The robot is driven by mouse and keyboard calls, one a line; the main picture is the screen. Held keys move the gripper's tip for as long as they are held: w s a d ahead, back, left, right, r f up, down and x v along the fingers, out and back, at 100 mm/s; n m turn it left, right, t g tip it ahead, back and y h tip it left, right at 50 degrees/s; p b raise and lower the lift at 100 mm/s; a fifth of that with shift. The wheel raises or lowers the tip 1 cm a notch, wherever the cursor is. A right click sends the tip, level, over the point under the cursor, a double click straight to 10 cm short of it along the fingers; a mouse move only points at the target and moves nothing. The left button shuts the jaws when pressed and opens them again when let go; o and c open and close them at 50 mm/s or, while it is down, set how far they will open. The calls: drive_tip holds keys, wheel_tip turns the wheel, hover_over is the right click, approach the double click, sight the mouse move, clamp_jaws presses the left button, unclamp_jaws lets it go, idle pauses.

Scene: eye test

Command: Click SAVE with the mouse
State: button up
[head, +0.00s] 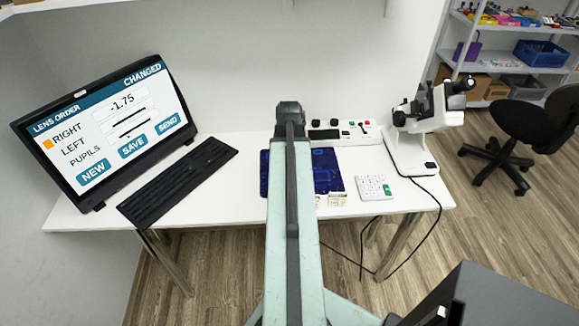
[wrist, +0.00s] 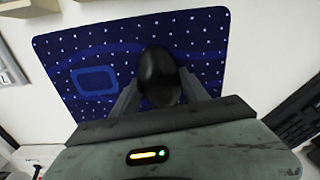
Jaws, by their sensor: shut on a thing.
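The monitor (head: 70,115) stands at the left of the desk. It shows LENS ORDER, the word CHANGED, an orange mark beside RIGHT, the value -1.75, and buttons NEW, SAVE (head: 132,146) and SEND. I cannot make out a pointer on it. In the wrist view, my gripper (wrist: 162,84) is shut on the black mouse (wrist: 158,68), a finger at each side. The mouse is over the blue dotted mat (wrist: 60,50); I cannot tell whether it touches it. In the head view, my arm hides the mouse and gripper, and part of the mat (head: 327,172).
A black keyboard (head: 178,182) lies in front of the monitor. A white control box (head: 350,131) stands behind the mat, a white keypad (head: 374,187) to its right. A white microscope-like instrument (head: 408,150) stands at the desk's right end. White desk (head: 230,205) shows between keyboard and mat.

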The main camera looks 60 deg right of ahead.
drive_tip(key=shift+s+a, duration=0.55)
drive_tip(key=shift+s, duration=0.05)
drive_tip(key=o, duration=1.5)
drive_tip(key=shift+r, duration=0.1)
wheel_tip(320, 180, up, 8)
drive_tip(key=p, duration=0.8)
drive_tip(key=shift+f, duration=0.2)
